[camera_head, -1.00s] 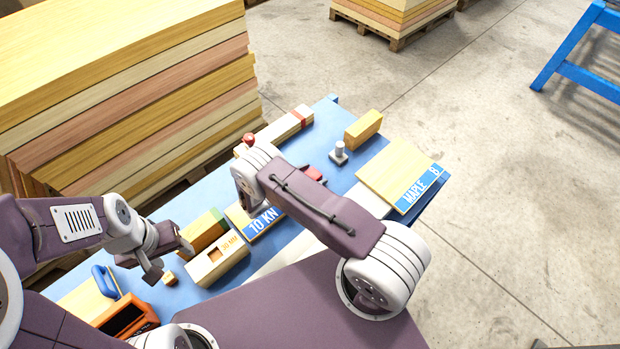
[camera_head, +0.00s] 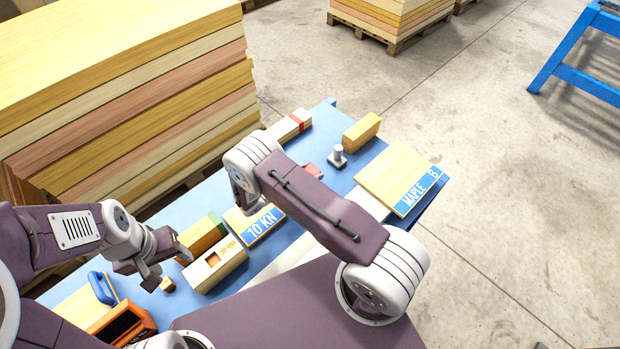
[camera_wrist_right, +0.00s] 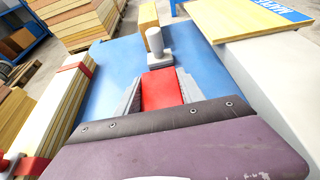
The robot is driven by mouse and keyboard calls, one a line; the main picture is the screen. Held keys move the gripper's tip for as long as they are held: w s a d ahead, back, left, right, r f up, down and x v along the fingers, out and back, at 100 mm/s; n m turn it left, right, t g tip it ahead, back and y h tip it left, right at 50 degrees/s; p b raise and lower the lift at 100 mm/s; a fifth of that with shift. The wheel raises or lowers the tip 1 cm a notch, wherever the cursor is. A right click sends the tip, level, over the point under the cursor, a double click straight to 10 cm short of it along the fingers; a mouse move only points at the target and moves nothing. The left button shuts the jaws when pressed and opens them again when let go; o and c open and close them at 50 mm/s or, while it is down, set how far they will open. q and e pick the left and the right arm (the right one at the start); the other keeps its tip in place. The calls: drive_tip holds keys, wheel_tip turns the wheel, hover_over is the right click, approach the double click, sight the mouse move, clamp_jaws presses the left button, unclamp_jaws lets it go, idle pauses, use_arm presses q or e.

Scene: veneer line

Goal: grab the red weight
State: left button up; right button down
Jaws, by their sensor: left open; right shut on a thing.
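The red weight shows as a red block (camera_wrist_right: 161,90) between the two grey fingers of my right gripper (camera_wrist_right: 160,84) in the right wrist view. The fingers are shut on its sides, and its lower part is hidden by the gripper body. In the head view only a bit of the red weight (camera_head: 313,170) shows past my right forearm, which hides most of the right gripper. My left gripper (camera_head: 166,263) is open and empty, over the left part of the blue table near a small wooden cube (camera_head: 168,284).
A grey post on a square base (camera_head: 338,157) stands just beyond the red weight. A tall veneer stack (camera_head: 120,110) stands behind.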

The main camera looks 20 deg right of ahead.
drive_tip(key=s+d+r+b, duration=0.1)
drive_tip(key=s+d+r, duration=0.4)
drive_tip(key=d, duration=0.5)
wheel_tip(320, 180, up, 2)
drive_tip(key=shift+d+r, duration=0.1)
drive_tip(key=shift+d, duration=0.2)
